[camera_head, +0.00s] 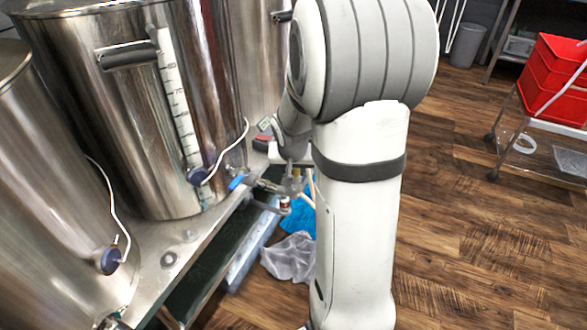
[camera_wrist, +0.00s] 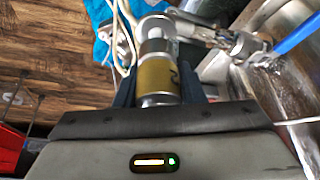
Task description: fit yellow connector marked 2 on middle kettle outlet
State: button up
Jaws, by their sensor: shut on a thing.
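My gripper (camera_wrist: 158,90) is shut on the yellow-banded connector (camera_wrist: 157,72) in the wrist view. The connector is a metal cylinder with a dark mark, partly visible, on its yellow band. Its far end points away from my gripper. The outlet valve (camera_wrist: 243,45) with a blue handle (camera_wrist: 297,30) is to its right; a metal fitting reaches left from it toward the connector's far end. Whether they touch is unclear. In the head view, the middle kettle (camera_head: 125,110) has its blue handle (camera_head: 237,182) low at its right; my gripper (camera_head: 291,178) is beside it, partly hidden by my arm.
A left kettle (camera_head: 40,200) and a far kettle (camera_head: 258,50) flank it on the metal stand (camera_head: 195,250). A red-banded fitting (camera_head: 285,202) is near my gripper. Pale hoses, a blue cloth (camera_head: 298,222) and clear plastic (camera_head: 290,258) lie below. Red crates (camera_head: 553,80) stand right.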

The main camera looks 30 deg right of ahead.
jog(key=shift+f+b, duration=1.3)
jog(key=shift+f, duration=0.05)
jog(key=o, duration=1.1)
